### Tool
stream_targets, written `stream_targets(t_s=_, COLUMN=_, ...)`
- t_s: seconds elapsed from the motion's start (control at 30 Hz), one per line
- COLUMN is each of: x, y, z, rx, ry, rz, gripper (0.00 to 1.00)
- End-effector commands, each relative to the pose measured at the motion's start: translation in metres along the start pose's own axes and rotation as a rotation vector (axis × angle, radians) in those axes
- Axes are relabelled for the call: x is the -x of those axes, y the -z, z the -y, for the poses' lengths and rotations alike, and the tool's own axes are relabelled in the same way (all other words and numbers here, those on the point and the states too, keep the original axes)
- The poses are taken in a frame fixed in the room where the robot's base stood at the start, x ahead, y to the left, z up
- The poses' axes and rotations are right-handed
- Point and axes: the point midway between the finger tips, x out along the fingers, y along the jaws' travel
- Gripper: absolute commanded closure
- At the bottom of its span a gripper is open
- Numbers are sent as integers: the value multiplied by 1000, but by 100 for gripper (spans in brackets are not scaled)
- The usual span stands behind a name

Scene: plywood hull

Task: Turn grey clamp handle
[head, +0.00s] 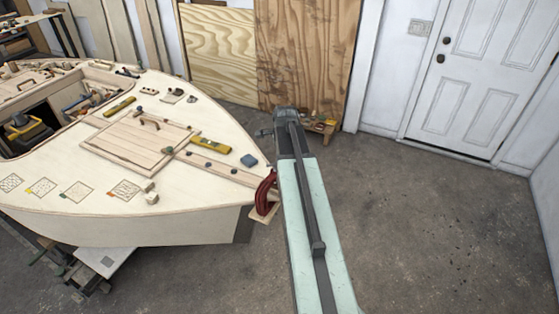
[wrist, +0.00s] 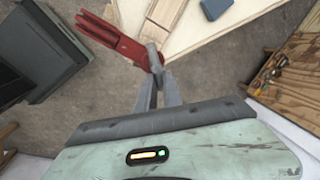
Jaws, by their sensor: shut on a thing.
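The red clamp (wrist: 118,40) shows in the wrist view, reaching from the upper left toward the hull's pale deck edge. Its grey handle (wrist: 152,54) is a short bar at the clamp's right end. My gripper (wrist: 157,75) is shut on the grey handle, with its two grey fingers meeting at the bar's lower part. The fingertips partly hide the handle. In the head view the red clamp (head: 266,192) sits at the pointed right end of the plywood hull (head: 150,225). There my pale green arm stands just right of it, and my fingers cannot be made out.
On the deck are a yellow level (head: 211,145), a blue block (head: 249,161) and a wooden hatch (head: 135,142). A low wooden stand with tools (head: 318,125) is by the plywood sheets. The concrete floor (head: 430,230) on the right is clear up to the white door (head: 480,75).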

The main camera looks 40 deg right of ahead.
Motion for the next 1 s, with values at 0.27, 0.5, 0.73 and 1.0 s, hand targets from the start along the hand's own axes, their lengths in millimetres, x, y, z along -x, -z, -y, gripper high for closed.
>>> stream_targets(t_s=0.27, x=2, y=-2, z=-5, rx=-254, ry=10, rz=-51, gripper=100)
stream_targets(t_s=0.5, x=2, y=-5, z=-9, rx=-477, ry=16, rz=-96, gripper=100)
stream_targets(t_s=0.73, x=3, y=-8, z=-12, rx=-688, ry=23, rz=-137, gripper=100)
stream_targets(t_s=1.0, x=4, y=-12, z=-14, rx=-893, ry=29, rz=-179, gripper=100)
